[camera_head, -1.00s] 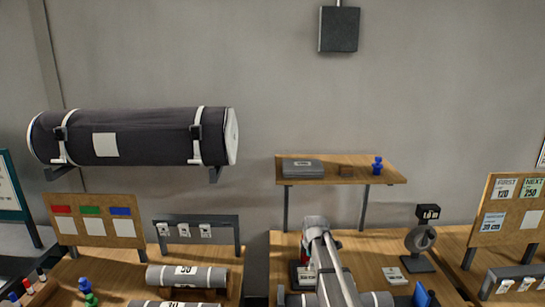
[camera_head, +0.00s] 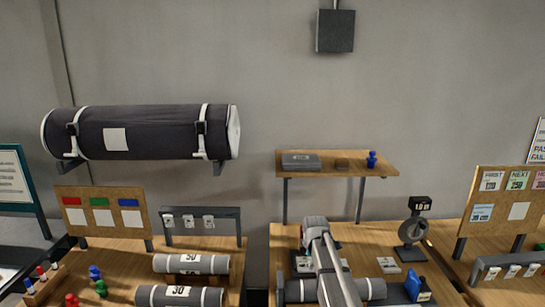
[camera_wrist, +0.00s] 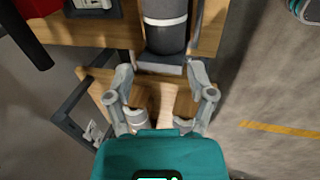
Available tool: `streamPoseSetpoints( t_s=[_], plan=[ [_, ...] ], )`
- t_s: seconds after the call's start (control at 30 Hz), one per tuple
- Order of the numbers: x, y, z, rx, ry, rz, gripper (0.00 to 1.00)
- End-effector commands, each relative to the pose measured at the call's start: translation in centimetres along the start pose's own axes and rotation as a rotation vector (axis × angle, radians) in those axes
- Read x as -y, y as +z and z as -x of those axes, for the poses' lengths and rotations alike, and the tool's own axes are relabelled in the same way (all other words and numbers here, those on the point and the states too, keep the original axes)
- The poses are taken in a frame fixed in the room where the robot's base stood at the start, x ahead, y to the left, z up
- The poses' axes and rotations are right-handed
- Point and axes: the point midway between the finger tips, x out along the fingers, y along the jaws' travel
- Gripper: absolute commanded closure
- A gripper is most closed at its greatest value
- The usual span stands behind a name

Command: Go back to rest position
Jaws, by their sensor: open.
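My gripper (camera_wrist: 161,78) is open in the wrist view, its two grey fingers apart with nothing between them. Beyond the fingertips a dark grey roll (camera_wrist: 165,38) with a white band points away from me; I cannot tell whether it touches anything of mine. In the head view my arm reaches over the middle table (camera_head: 285,240), and its gripper end cannot be made out. A grey roll (camera_head: 372,288) lies across that table, partly hidden behind my arm. Two grey rolls, an upper one (camera_head: 212,264) and a lower one marked 30 (camera_head: 208,297), lie on the left table.
A large dark roll (camera_head: 160,137) hangs on wall brackets. A wooden shelf (camera_head: 345,172) holds a grey box (camera_head: 300,160) and a blue figure (camera_head: 372,159). A dial gauge (camera_head: 412,235) stands on the middle table. In the wrist view, bare floor (camera_wrist: 265,90) lies to the right.

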Motion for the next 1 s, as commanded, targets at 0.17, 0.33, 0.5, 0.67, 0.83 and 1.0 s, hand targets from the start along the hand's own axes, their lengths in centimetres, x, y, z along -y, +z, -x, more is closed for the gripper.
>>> streamPoseSetpoints(
  t_s=[0.17, 0.33, 0.5, 0.67, 0.83, 1.0],
  plan=[
    [0.0, 0.0, 0.0, 0.000, 0.000, 0.000, 0.30],
    [1.2, 0.2, -0.2, 0.001, -0.008, -0.051, 0.30],
    [2.5, 0.4, -0.4, 0.002, -0.018, -0.118, 0.30],
    [4.5, 0.7, -0.6, 0.005, -0.033, -0.210, 0.30],
    [7.2, 1.0, -1.0, 0.012, -0.053, -0.342, 0.30],
    [11.6, 1.5, -1.6, 0.027, -0.084, -0.546, 0.30]
  ],
)
